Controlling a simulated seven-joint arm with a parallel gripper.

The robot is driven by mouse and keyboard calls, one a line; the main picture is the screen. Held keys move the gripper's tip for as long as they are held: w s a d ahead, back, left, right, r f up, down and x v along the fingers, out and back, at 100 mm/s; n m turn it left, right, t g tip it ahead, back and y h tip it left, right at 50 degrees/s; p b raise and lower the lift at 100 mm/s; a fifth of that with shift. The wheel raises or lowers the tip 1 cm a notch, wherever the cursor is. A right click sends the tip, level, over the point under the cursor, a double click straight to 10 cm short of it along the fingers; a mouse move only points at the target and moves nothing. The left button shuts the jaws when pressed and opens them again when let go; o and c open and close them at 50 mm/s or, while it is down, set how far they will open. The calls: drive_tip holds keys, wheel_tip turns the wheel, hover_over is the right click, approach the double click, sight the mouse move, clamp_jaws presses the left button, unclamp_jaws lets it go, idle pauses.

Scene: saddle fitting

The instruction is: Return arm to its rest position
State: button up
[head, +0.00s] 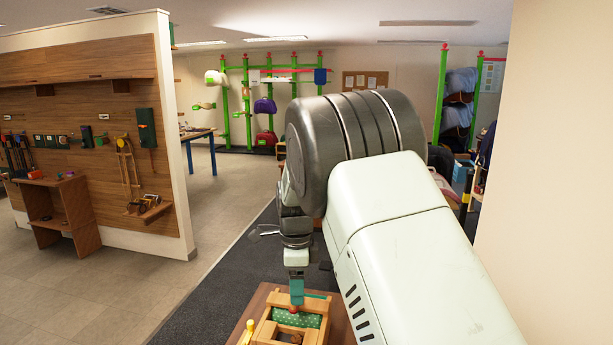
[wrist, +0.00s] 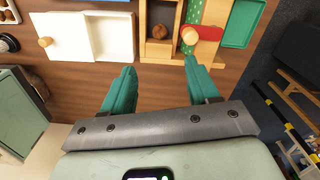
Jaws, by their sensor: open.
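My gripper (wrist: 160,88) shows in the wrist view with its two teal fingers spread apart and nothing between them. Its fingertips point toward the wooden fixture at the edge of the wooden table. In the head view my gripper (head: 297,292) hangs low, just over or in front of a wooden frame (head: 262,333) on the table; the gap to it cannot be told. My arm fills much of the head view and hides what lies behind it.
In the wrist view a white tray (wrist: 117,34), a teal tray (wrist: 243,25) and a wooden box holding a brown round thing (wrist: 160,31) lie beyond the fingers. Bare brown tabletop (wrist: 165,85) lies nearer. A tool wall (head: 85,150) stands left in the head view.

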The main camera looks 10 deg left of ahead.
drive_tip(key=s+d+r+n+t+y, duration=0.1)
drive_tip(key=s+d+r+n, duration=0.25)
drive_tip(key=d+r, duration=0.45)
drive_tip(key=s+d+r+n+t, duration=0.1)
drive_tip(key=s+d+r+n, duration=0.2)
drive_tip(key=s+d+r, duration=0.55)
drive_tip(key=s+d+r+n+t, duration=0.1)
drive_tip(key=s+d+n, duration=0.3)
drive_tip(key=s, duration=0.5)
drive_tip(key=s+d+r+n+t+h, duration=0.1)
drive_tip(key=s+d+r+n, duration=0.3)
drive_tip(key=s, duration=0.5)
drive_tip(key=shift+d+n+t, duration=0.45)
drive_tip(key=shift+d+t, duration=0.35)
drive_tip(key=shift+d, duration=0.2)
drive_tip(key=shift+w+r, duration=0.1)
drive_tip(key=shift+r, duration=0.05)
